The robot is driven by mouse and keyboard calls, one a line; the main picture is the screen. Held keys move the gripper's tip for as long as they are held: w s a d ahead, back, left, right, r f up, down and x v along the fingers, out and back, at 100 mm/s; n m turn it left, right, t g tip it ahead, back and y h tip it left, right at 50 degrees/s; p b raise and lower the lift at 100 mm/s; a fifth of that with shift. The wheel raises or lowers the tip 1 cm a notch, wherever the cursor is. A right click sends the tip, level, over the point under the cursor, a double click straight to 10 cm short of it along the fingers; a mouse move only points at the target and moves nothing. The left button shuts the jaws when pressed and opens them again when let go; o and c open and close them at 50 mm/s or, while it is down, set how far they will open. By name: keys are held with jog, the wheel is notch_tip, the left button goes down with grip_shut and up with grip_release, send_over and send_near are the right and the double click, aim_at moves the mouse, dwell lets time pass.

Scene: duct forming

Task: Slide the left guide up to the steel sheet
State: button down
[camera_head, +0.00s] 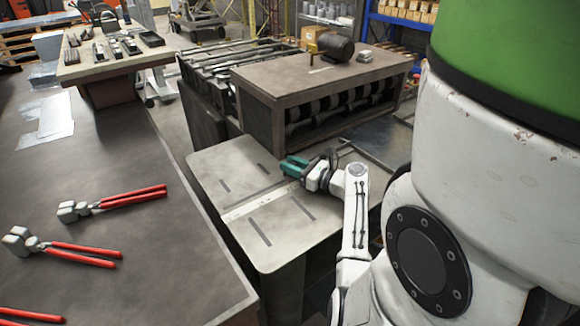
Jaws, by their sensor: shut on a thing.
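The pale grey feed table (215,170) has rounded corners and several dark slots. A light strip with small marks (262,202) runs across its middle. My gripper (293,167), with teal fingers, is low at the table's far right part, beside the end of that strip. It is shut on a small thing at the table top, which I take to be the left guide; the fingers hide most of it. I cannot make out a separate steel sheet on the table.
A dark workbench (100,260) at left holds red-handled pliers (120,202) and pale sheets (55,115). A roller machine with a brown top (290,75) and a motor (335,46) stands behind the feed table. The feed table's near part is clear.

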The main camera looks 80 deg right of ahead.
jog(key=c, duration=1.1)
grip_release()
jog(key=shift+s+d+r, duration=0.1)
jog(key=shift+d+r, duration=0.05)
jog(key=shift+r, duration=0.05)
jog(key=shift+o, duration=0.7)
jog(key=shift+f, duration=0.1)
jog(key=b+v, duration=0.1)
jog(key=v, duration=1)
